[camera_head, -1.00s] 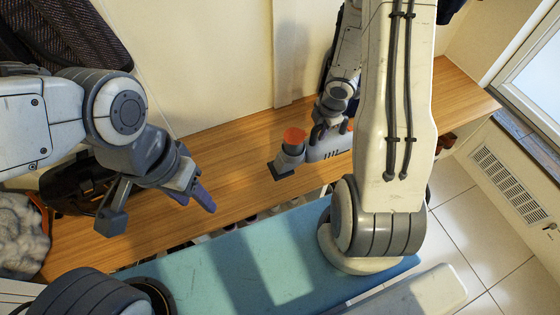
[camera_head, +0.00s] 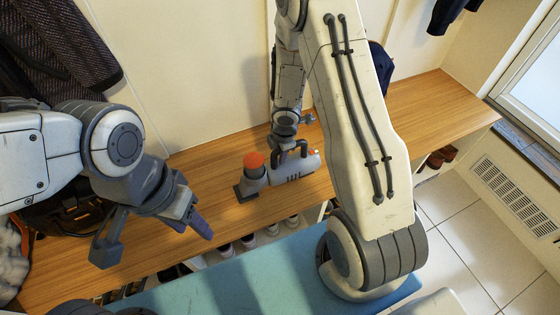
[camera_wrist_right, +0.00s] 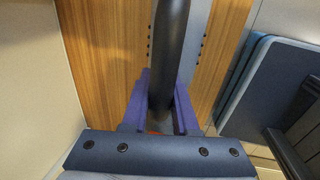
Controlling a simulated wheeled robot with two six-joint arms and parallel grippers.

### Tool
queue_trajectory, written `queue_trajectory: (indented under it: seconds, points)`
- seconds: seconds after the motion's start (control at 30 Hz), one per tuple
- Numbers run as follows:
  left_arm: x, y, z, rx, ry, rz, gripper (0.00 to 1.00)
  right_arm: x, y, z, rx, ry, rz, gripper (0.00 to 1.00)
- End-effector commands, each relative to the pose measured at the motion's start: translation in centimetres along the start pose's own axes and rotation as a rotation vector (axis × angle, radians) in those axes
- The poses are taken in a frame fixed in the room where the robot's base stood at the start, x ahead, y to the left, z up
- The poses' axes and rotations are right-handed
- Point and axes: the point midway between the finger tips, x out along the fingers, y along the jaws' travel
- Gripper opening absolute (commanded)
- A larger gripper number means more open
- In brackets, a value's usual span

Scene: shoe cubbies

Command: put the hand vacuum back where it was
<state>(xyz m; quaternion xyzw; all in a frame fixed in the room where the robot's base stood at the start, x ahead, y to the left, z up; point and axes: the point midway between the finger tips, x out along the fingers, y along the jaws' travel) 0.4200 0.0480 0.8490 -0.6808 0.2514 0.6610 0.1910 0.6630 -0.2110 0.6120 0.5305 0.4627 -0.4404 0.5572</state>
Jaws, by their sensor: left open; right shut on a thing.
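The hand vacuum (camera_head: 294,172) is grey with an orange part (camera_head: 254,160) and a dark nozzle at its left end. It is over the middle of the wooden bench top; I cannot tell whether it touches the wood. My right gripper (camera_head: 289,147) is shut on its dark handle. In the right wrist view the handle (camera_wrist_right: 171,50) runs between the purple fingers of the right gripper (camera_wrist_right: 160,110). My left gripper (camera_head: 155,240) is open and empty, above the left part of the bench's front edge.
The wooden bench (camera_head: 420,105) has clear room to the right of the vacuum. Shoes (camera_head: 248,240) show in the cubbies under its front edge. A dark helmet-like object (camera_head: 65,215) sits at the left end, below a hanging coat (camera_head: 70,45). A blue pad (camera_head: 215,280) lies in front.

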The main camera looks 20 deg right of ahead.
Motion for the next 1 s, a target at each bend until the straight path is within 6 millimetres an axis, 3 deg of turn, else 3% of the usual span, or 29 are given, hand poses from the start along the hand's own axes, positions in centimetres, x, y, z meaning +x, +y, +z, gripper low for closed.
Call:
queue_trajectory:
  seconds: [0.03, 0.17, 0.6, 0.63, 0.7, 1.0]
  points:
    - [1.3, -0.1, 0.1, 0.000, 0.000, 0.000, 0.50, 1.3, -0.2, 0.0, 0.000, 0.000, 0.002, 0.00]
    - [2.5, -0.2, 0.1, 0.000, 0.000, 0.000, 0.50, 2.4, -0.4, 0.0, 0.000, 0.000, 0.003, 0.00]
    - [2.8, -0.2, 0.2, 0.000, 0.000, 0.000, 0.50, 2.7, -0.4, 0.0, 0.000, 0.000, 0.003, 0.00]
    - [2.8, -0.2, 0.1, 0.000, 0.000, 0.000, 0.50, 2.7, -0.5, 0.0, 0.000, 0.000, 0.000, 0.35]
    - [2.7, -0.2, 0.1, 0.000, 0.000, 0.000, 0.50, 2.6, -0.5, 0.0, 0.000, 0.000, 0.000, 0.57]
    - [2.7, -0.2, 0.1, 0.000, 0.000, 0.000, 0.50, 2.6, -0.5, 0.0, 0.000, 0.000, 0.000, 0.57]
